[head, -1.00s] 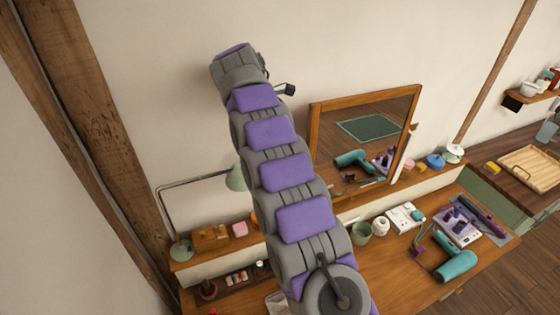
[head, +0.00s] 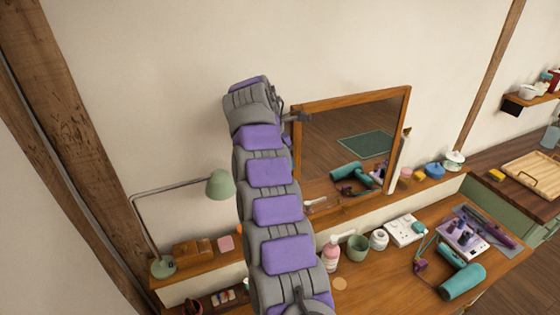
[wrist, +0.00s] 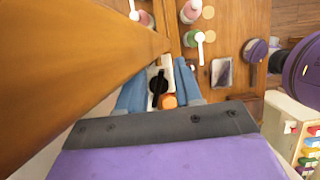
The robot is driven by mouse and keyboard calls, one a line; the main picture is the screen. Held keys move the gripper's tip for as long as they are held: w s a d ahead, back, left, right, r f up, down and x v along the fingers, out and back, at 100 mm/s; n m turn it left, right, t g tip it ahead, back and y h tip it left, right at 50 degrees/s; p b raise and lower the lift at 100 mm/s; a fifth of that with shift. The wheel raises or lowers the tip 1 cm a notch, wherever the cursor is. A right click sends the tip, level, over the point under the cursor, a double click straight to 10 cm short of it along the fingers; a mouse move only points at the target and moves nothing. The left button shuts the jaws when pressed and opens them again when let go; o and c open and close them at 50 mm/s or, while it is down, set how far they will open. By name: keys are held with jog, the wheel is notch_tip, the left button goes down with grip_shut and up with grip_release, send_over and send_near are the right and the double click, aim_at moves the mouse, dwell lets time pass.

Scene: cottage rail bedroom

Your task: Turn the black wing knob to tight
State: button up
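In the wrist view, the black wing knob (wrist: 158,88) sits on a pale plate beside a brown wooden panel edge. Its wing lies roughly up and down in the picture. A small orange round piece (wrist: 169,101) is just below and right of it. My gripper (wrist: 164,68) is open, with one blue finger on each side of the knob. I see gaps between the fingers and the knob, and I cannot tell its exact depth between them. In the head view my arm reaches up to the left side of the framed mirror (head: 352,142).
A green desk lamp (head: 220,184) stands left of my arm. The tabletop (head: 385,275) holds a pink bottle (head: 331,255), a green cup (head: 357,247), a teal hair dryer (head: 462,281) and other items. The wall above is free.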

jog(key=shift+d+r, duration=0.15)
jog(key=shift+d, duration=0.35)
jog(key=a, duration=0.4)
jog(key=c, duration=0.4)
jog(key=shift+s+a, duration=0.1)
jog(key=shift+c, duration=0.8)
jog(key=shift+d, duration=0.8)
grip_shut()
jog(key=shift+a, duration=0.1)
